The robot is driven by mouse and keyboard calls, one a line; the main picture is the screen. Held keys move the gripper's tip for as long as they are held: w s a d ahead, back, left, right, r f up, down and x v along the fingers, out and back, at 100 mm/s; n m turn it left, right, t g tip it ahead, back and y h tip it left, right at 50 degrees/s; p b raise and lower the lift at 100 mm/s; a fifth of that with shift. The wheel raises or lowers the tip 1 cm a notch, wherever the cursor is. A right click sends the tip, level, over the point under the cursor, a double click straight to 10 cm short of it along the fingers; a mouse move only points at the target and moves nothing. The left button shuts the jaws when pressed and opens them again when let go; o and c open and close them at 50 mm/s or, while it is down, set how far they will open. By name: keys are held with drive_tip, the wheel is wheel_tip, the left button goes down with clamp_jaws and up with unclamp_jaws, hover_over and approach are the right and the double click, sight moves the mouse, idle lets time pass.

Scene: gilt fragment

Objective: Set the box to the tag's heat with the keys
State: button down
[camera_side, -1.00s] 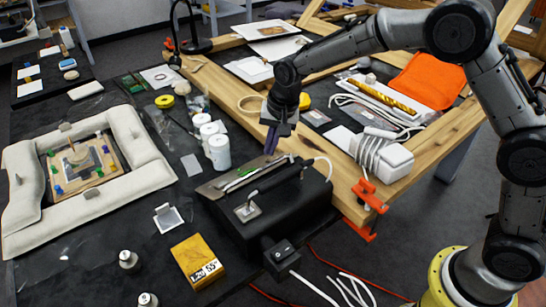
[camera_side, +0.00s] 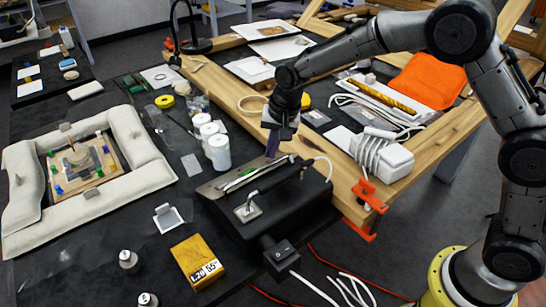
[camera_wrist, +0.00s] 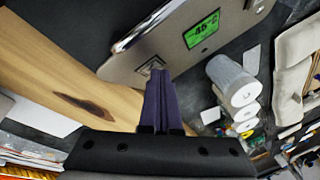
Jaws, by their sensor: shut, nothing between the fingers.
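The black box (camera_side: 280,215) stands at the table's front edge, with a metal panel on top. Its green display (camera_wrist: 202,29) seems to read 45 in the wrist view. A key (camera_wrist: 150,66) sits on the panel by my fingertips. My gripper (camera_side: 271,154) is shut and empty, its purple fingers pointing down at the panel's far end. In the wrist view the fingertips (camera_wrist: 157,72) overlap the key's edge; I cannot tell whether they touch it. A yellow block (camera_side: 192,254) in front of the box carries a white tag (camera_side: 207,271) that seems to read 55°.
A handheld tool rests on the box near a metal plate (camera_side: 248,212). White jars (camera_side: 219,152) stand behind and left of the box. A wooden frame (camera_side: 345,180) with an orange clamp (camera_side: 369,195) is close on the right. A black switch block (camera_side: 279,252) sits in front.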

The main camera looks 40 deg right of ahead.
drive_tip(key=shift+w+r, duration=0.45)
drive_tip(key=shift+r, duration=0.25)
drive_tip(key=shift+s+f, duration=0.1)
drive_tip(key=shift+f, duration=0.05)
idle(0.3)
drive_tip(key=shift+s+f, duration=0.15)
drive_tip(key=shift+f, duration=0.05)
drive_tip(key=shift+s+f, duration=0.2)
drive_tip(key=shift+f, duration=0.15)
idle(1.2)
drive_tip(key=shift+w+r, duration=0.45)
drive_tip(key=shift+r, duration=0.25)
drive_tip(key=shift+s+f, duration=0.1)
drive_tip(key=shift+s+f, duration=0.15)
drive_tip(key=shift+f, duration=0.1)
